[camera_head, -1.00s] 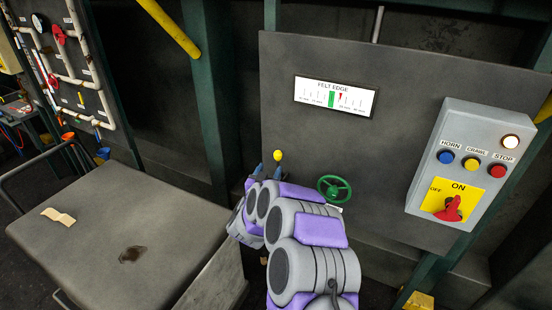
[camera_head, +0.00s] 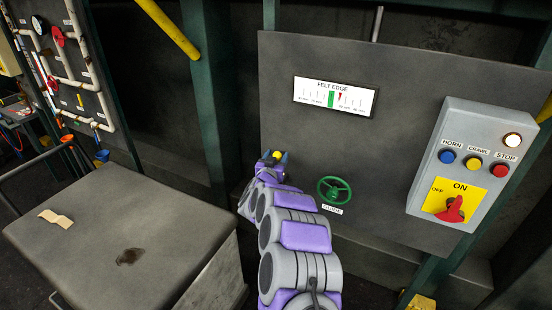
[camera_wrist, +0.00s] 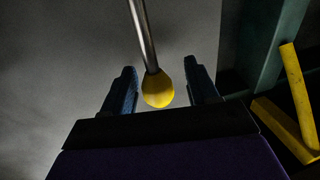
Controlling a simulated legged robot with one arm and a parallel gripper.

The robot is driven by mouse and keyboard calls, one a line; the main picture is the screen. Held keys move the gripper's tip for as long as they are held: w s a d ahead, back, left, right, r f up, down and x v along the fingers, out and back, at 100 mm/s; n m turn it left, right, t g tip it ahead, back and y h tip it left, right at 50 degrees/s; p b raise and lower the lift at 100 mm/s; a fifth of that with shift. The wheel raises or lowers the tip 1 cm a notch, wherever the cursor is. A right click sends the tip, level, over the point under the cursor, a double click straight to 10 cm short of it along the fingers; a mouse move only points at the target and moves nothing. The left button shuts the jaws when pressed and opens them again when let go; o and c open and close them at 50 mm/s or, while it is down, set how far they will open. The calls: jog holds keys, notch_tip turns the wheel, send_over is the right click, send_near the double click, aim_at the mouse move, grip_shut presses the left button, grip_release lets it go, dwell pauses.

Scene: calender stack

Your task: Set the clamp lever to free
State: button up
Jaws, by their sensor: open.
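The clamp lever's yellow ball knob (camera_wrist: 158,89) on a metal rod (camera_wrist: 144,35) shows in the wrist view. My gripper (camera_wrist: 160,75) is open, with one blue finger on each side of the knob. Visible gaps separate the knob from both fingers. In the head view, the yellow knob (camera_head: 277,154) shows at my gripper (camera_head: 274,157), beside the left edge of the dark panel. The lever's rod and base are hidden behind my arm there, and no marking of its position is readable.
The grey panel (camera_head: 420,90) carries a felt edge gauge (camera_head: 335,96), a green handwheel (camera_head: 334,190) labelled GUIDE and a control box (camera_head: 470,165) with buttons and a red switch. A grey table (camera_head: 110,215) stands at left. In the wrist view, yellow bars (camera_wrist: 297,95) are at right.

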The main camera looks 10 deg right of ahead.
jog(key=shift+d, duration=0.2)
jog(key=shift+c, duration=0.2)
jog(key=shift+c, duration=0.9)
jog(key=shift+a, duration=0.15)
grip_shut()
